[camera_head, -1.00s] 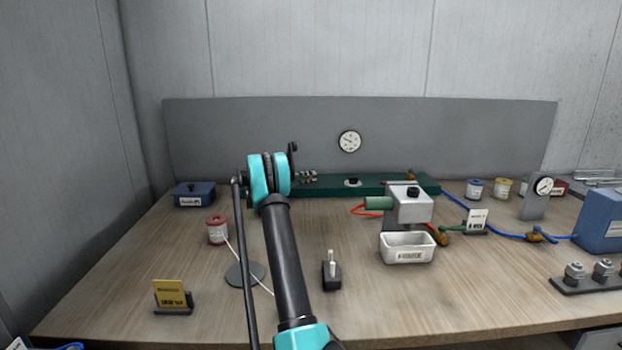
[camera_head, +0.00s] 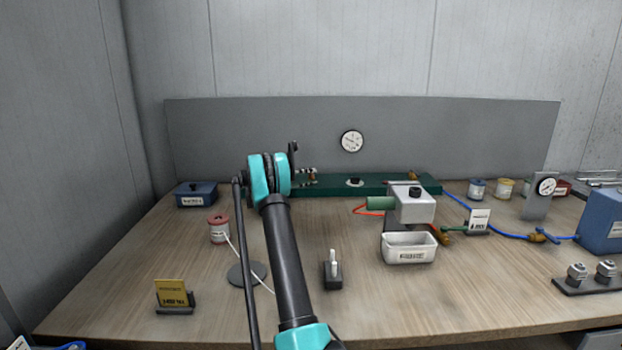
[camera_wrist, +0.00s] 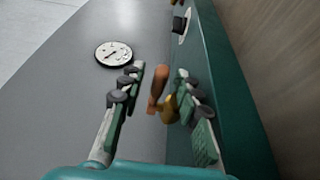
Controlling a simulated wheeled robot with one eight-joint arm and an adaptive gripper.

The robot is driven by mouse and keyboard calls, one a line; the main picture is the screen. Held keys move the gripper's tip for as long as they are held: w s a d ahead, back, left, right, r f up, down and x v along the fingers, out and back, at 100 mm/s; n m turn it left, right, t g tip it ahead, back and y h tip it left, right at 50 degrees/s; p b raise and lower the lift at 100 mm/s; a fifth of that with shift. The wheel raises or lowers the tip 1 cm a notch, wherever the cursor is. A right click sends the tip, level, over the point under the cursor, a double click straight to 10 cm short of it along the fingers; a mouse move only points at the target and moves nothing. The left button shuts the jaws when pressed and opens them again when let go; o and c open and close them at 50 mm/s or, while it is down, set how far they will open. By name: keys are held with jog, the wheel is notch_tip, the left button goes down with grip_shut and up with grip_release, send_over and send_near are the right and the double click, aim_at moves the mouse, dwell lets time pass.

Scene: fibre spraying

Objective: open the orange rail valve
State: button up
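The orange valve handle (camera_wrist: 158,86) sits on a brass body (camera_wrist: 170,108) at the green rail (camera_wrist: 235,90) in the wrist view. My gripper (camera_wrist: 159,78) is open, with one finger on each side of the handle. The handle is between the fingers, with a visible gap to the left finger; I cannot tell whether the right finger touches the brass body. In the head view my gripper (camera_head: 308,176) is at the left part of the green rail (camera_head: 385,186). I cannot make out the orange handle there.
A grey back panel with a round gauge (camera_head: 352,141) stands behind the rail. A black knob (camera_head: 355,182) is on the rail. A metal block (camera_head: 415,205) and white tray (camera_head: 408,247) stand to the right. A red spool (camera_head: 219,229) and blue box (camera_head: 196,194) are left.

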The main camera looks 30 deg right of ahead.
jog(key=a, duration=0.7)
jog(key=w+a, duration=0.1)
jog(key=a, duration=0.3)
jog(key=shift+w+a, duration=0.1)
jog(key=shift+a, duration=0.1)
